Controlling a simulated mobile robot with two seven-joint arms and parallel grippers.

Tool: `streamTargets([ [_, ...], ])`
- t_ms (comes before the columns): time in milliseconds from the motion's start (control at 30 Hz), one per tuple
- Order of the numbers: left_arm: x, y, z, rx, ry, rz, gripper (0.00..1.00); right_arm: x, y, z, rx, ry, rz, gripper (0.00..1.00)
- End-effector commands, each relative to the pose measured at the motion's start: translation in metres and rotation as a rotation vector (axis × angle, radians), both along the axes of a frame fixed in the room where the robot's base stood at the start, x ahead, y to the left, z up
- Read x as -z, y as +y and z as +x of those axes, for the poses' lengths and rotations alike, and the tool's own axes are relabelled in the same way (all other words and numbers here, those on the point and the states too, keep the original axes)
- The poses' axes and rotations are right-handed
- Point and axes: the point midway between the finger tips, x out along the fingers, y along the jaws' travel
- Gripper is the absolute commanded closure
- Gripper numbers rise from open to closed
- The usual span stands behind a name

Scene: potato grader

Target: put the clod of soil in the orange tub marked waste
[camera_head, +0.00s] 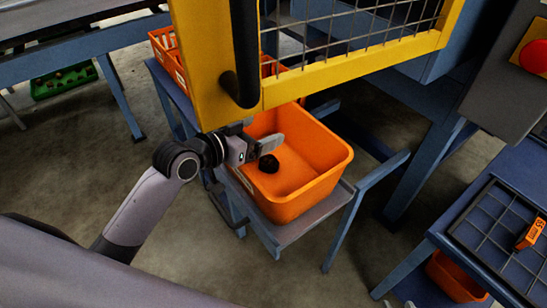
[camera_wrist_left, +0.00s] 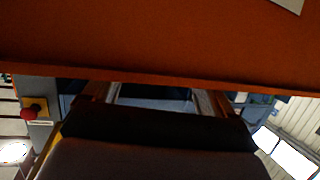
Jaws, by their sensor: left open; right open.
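A large orange tub (camera_head: 318,190) stands on a small grey-blue stand in the middle of the head view. A dark, roundish clod of soil (camera_head: 268,163) shows inside the tub's outline, towards its left side. I cannot tell whether it touches the tub's floor. My left gripper (camera_head: 267,148) reaches over the tub's left rim and is open, its fingers just above the clod. In the left wrist view an orange wall (camera_wrist_left: 150,40) with a corner of a white label fills the top; no waste marking is readable. My right gripper is not in view.
A yellow mesh guard (camera_head: 215,80) with a black handle (camera_head: 243,55) hangs close above my left gripper. Orange crates (camera_head: 163,42) stand behind it. At right are a gridded tray (camera_head: 490,230) with a small orange box (camera_head: 530,234) and a red button (camera_head: 535,56).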

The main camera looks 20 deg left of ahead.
Motion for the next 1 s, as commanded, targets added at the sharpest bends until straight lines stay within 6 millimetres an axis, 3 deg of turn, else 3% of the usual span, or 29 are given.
streamTargets([
  [600,-0.020,0.029,-0.057,0.000,0.000,0.001,0.14,-0.001,-0.002,0.000,0.001,-0.002,-0.004,0.57],
  [1000,-0.021,0.031,-0.061,0.000,-0.001,0.000,0.14,-0.001,-0.002,0.000,0.002,-0.002,-0.005,0.57],
])
